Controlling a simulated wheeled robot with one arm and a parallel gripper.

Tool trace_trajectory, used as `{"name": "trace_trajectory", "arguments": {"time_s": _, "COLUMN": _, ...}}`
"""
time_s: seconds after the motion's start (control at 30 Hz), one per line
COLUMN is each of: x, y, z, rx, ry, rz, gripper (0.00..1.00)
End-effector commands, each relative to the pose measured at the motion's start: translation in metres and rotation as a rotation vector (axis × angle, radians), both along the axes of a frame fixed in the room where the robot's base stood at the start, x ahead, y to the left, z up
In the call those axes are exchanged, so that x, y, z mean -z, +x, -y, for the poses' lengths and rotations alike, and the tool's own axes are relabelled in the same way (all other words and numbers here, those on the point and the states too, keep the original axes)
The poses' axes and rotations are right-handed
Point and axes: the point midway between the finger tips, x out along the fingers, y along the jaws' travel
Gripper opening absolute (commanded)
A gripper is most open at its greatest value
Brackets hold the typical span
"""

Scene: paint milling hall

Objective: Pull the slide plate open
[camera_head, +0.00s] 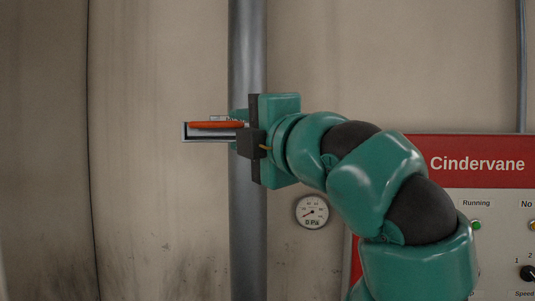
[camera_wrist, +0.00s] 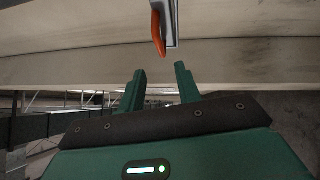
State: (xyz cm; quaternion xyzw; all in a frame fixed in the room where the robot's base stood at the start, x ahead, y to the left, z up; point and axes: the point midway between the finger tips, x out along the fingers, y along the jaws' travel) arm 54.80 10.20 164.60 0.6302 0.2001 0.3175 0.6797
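The slide plate (camera_head: 187,137) is a small grey metal piece on the pipe, sticking out to its left in the head view. A long orange handle (camera_head: 215,125) lies along it. In the wrist view the grey plate (camera_wrist: 171,20) and the orange handle (camera_wrist: 157,30) show at the top centre. My gripper (camera_wrist: 160,68) is open and empty, its two green fingers apart. The handle's near end is just beyond the gap between the fingertips, and the fingers do not close on it. In the head view my gripper covers the plate's right end.
A grey vertical pipe (camera_head: 247,220) runs behind my gripper. A round pressure gauge (camera_head: 312,211) is right of the pipe, below my wrist. A red and white Cindervane control panel (camera_head: 478,165) stands at the right, partly behind my arm. The wall left of the plate is clear.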

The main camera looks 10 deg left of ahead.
Motion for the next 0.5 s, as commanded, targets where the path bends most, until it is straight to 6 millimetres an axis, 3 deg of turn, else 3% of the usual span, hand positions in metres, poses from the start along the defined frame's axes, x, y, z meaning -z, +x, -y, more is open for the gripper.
{"name": "trace_trajectory", "arguments": {"time_s": 0.23, "x": 0.008, "y": -0.03, "z": 0.029, "rx": 0.003, "ry": 0.0, "rz": 0.006, "gripper": 0.33}}
{"name": "trace_trajectory", "arguments": {"time_s": 0.5, "x": 0.01, "y": -0.045, "z": 0.042, "rx": 0.0, "ry": 0.0, "rz": 0.001, "gripper": 0.33}}
